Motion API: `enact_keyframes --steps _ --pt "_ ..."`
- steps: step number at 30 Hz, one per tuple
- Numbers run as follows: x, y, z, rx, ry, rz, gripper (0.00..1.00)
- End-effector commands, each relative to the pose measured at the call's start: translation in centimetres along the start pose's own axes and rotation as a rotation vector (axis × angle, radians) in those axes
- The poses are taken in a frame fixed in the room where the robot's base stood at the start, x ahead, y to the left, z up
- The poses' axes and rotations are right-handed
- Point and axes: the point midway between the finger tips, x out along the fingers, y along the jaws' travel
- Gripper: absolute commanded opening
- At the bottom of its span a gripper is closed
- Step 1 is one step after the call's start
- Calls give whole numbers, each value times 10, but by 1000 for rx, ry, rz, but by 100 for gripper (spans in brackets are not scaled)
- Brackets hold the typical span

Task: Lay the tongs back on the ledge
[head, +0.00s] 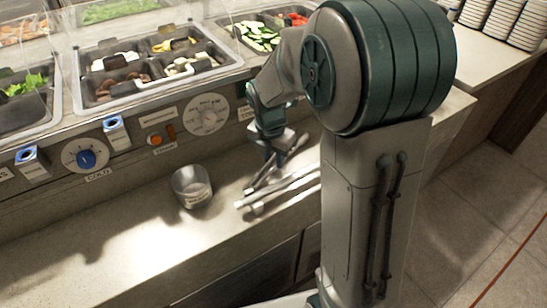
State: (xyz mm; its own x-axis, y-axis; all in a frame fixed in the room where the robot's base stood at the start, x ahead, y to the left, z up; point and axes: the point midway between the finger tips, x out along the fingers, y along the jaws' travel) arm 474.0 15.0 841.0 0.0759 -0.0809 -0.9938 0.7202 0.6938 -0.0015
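My gripper (275,160) is low over the right part of the pale stone ledge (110,245), below the control panel. Slim, pale metal tongs (277,192) show just below it, with two long arms spread along the ledge and ends pointing left. Their right end is hidden behind my arm. A darker slim piece slants close under my gripper; I cannot tell whether it is part of the tongs or of the gripper. The fingers are small and dark here, so I cannot tell whether they are open or shut, or whether they touch the tongs.
Behind is the food well unit with black trays (122,82), a blue knob (86,159) and a round dial (206,115). The ledge's left part is clear. Stacked plates (505,22) stand upper right.

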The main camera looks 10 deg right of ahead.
Motion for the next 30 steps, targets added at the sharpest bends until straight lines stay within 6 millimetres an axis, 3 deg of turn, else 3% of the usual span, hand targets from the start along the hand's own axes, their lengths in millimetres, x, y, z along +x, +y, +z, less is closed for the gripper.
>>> enact_keyframes --steps 8,10,11,20,23,30 --pt "1 0 0 0 0 0 22" --pt "1 0 0 0 0 0 45" --pt "1 0 0 0 0 0 47" --pt "-2 0 0 0 0 1 47" --pt "-12 0 0 0 -1 1 47" --pt "-61 1 1 1 -3 5 47"
